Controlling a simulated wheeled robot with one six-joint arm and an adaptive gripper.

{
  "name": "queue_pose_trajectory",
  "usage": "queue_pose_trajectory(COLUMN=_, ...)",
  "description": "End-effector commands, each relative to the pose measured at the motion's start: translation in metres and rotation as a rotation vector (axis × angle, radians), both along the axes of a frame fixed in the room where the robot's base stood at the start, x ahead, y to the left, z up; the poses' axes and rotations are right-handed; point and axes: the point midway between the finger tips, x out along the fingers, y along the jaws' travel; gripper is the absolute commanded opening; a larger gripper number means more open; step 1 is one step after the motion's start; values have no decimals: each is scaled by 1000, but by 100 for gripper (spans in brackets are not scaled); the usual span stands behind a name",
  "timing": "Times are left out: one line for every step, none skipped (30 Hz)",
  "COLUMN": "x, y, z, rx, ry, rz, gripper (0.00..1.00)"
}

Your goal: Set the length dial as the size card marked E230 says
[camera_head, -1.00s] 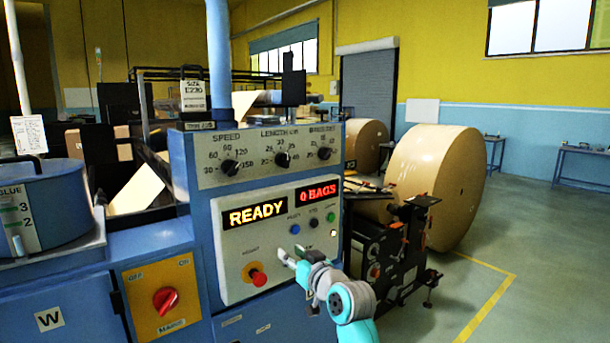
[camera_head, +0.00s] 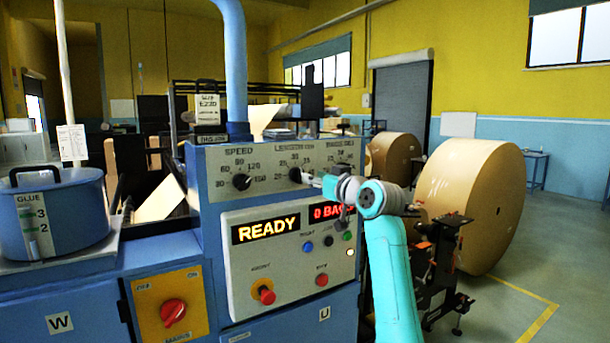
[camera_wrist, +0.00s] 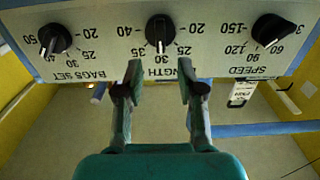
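The length dial (camera_head: 296,175) is the middle black knob on the grey panel. In the wrist view, upside down, the length dial (camera_wrist: 160,30) has its white line toward the middle of its scale, near 30. My gripper (camera_head: 313,181) is just right of the knob in the head view. In the wrist view my gripper (camera_wrist: 160,72) is open and empty, its two fingertips on either side below the knob; contact cannot be told. The size card marked E230 (camera_head: 208,104) stands above the panel's left end; its smaller print is unreadable.
The speed dial (camera_head: 241,181) and bags dial (camera_head: 343,169) flank the length dial. Below are the READY display (camera_head: 265,228), small buttons, a red-yellow knob (camera_head: 264,291) and a red button (camera_head: 321,280). A large kraft roll (camera_head: 470,205) stands to the right.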

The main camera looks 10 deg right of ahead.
Motion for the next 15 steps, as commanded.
queue_pose_trajectory(x=9, y=4, z=0, rx=1, ry=1, rz=1, gripper=39)
queue_pose_trajectory(x=15, y=5, z=0, rx=0, ry=2, rz=1, gripper=39)
queue_pose_trajectory(x=21, y=7, z=0, rx=2, ry=2, rz=0, gripper=39)
queue_pose_trajectory(x=26, y=8, z=0, rx=2, ry=2, rz=0, gripper=39)
queue_pose_trajectory(x=30, y=10, z=0, rx=0, ry=2, rz=1, gripper=39)
queue_pose_trajectory(x=35, y=12, z=0, rx=1, ry=0, rz=1, gripper=39)
queue_pose_trajectory(x=39, y=13, z=0, rx=1, ry=1, rz=0, gripper=39)
queue_pose_trajectory(x=43, y=14, z=0, rx=1, ry=1, rz=1, gripper=39)
queue_pose_trajectory(x=47, y=15, z=0, rx=2, ry=2, rz=0, gripper=39)
queue_pose_trajectory(x=50, y=16, z=0, rx=1, ry=0, rz=0, gripper=39)
queue_pose_trajectory(x=52, y=17, z=0, rx=1, ry=0, rz=0, gripper=39)
queue_pose_trajectory(x=55, y=18, z=0, rx=1, ry=0, rz=0, gripper=39)
queue_pose_trajectory(x=56, y=18, z=0, rx=1, ry=0, rz=0, gripper=39)
queue_pose_trajectory(x=58, y=19, z=0, rx=1, ry=0, rz=0, gripper=39)
queue_pose_trajectory(x=60, y=19, z=-1, rx=1, ry=1, rz=-1, gripper=39)
